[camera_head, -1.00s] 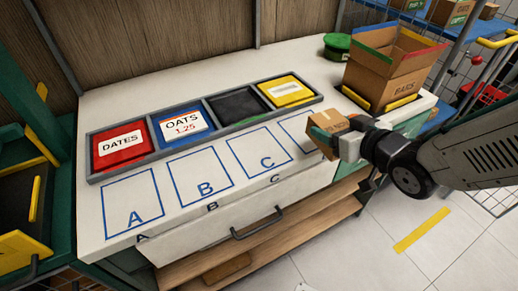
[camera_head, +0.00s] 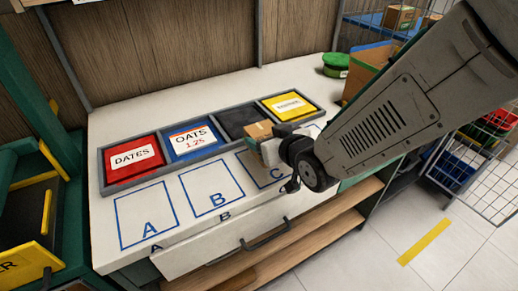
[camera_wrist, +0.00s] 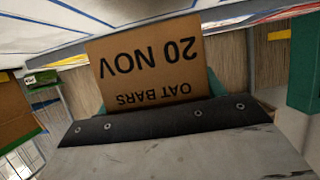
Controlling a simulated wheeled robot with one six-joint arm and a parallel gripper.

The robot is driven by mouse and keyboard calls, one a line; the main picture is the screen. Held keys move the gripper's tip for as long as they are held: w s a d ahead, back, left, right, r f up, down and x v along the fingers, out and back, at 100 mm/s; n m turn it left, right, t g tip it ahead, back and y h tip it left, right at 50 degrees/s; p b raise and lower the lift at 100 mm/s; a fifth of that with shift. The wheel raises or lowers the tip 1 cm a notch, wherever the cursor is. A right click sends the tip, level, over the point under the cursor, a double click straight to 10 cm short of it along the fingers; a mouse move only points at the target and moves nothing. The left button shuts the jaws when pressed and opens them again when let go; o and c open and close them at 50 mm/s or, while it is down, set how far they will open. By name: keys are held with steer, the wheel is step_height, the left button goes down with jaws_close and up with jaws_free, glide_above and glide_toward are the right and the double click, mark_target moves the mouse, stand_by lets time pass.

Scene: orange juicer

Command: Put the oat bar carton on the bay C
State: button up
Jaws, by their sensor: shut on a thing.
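The oat bar carton (camera_head: 259,130) is a small brown box held by my gripper (camera_head: 270,147) over the counter. In the wrist view the carton (camera_wrist: 146,60) shows upside-down print reading "OAT BARS" and "20 NOV". My gripper is shut on it. Bay C (camera_head: 277,172) is a blue outlined rectangle on the white counter. The carton is at the upper edge of bay C in the head view; its height above the counter is hard to tell. My gripper and arm hide part of bay C.
Bays A (camera_head: 148,228) and B (camera_head: 218,199) are bare. A grey divided tray (camera_head: 200,153) with red, blue, black and yellow sections lies behind the bays. A cardboard box (camera_head: 362,76) and a green round item (camera_head: 336,60) stand at the back right. A drawer handle (camera_head: 265,237) sticks out in front.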

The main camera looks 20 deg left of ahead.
step_height(320, 180, down, 3)
steer(key=shift+w+r, duration=0.1)
steer(key=shift+f, duration=0.35)
steer(key=shift+f, duration=0.1)
steer(key=shift+f, duration=0.1)
steer(key=o, duration=1.1)
